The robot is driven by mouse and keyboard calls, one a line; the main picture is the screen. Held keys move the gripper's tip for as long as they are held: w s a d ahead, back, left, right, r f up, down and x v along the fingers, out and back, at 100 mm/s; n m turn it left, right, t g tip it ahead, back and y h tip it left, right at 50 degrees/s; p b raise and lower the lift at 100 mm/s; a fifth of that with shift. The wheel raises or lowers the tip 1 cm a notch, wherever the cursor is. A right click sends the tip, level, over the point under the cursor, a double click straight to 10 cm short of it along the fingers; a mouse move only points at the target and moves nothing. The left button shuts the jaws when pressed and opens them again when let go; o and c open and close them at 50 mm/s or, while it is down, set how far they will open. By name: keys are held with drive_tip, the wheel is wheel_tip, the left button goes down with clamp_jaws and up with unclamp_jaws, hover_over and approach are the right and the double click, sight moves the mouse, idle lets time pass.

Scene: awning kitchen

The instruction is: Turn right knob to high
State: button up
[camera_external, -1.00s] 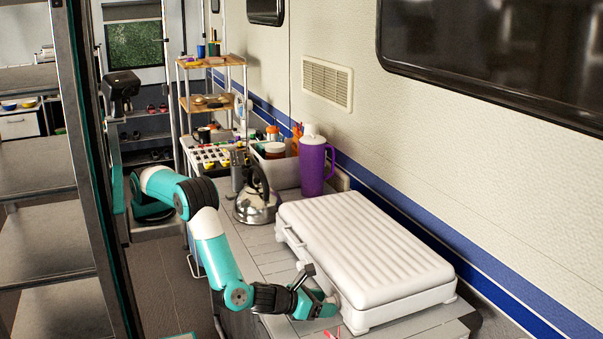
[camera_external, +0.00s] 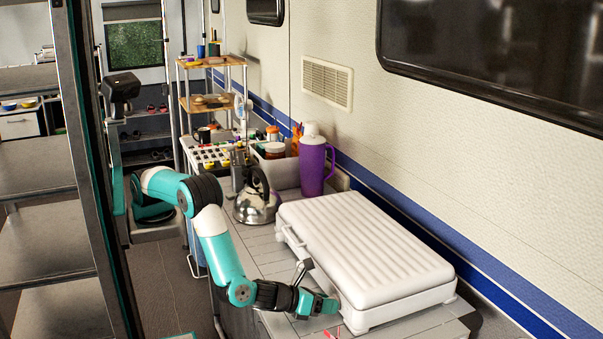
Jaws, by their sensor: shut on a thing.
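A white grill-like case (camera_external: 365,250) with a ribbed closed lid lies on the counter along the wall. My gripper (camera_external: 334,306) is at the near front corner of this case, low against its front side. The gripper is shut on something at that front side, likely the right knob. The knob itself is hidden behind the gripper, so its setting cannot be read. The front of the case further left shows a handle (camera_external: 294,238).
A steel kettle (camera_external: 257,204) stands left of the case, near my arm. A purple jug (camera_external: 314,166) stands behind it by the wall. Small pink items (camera_external: 332,333) lie near the gripper. A shelf rack (camera_external: 212,95) stands further back.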

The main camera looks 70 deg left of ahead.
drive_tip(key=shift+a+f+n+h+b, duration=0.1)
drive_tip(key=shift+a+n+h+b, duration=0.05)
drive_tip(key=shift+n+h+b, duration=0.55)
drive_tip(key=shift+p, duration=0.3)
drive_tip(key=o, duration=0.7)
drive_tip(key=shift+o, duration=0.2)
drive_tip(key=b+v, duration=0.1)
drive_tip(key=v, duration=1.6)
drive_tip(key=shift+s+b, duration=0.25)
drive_tip(key=shift+b, duration=0.05)
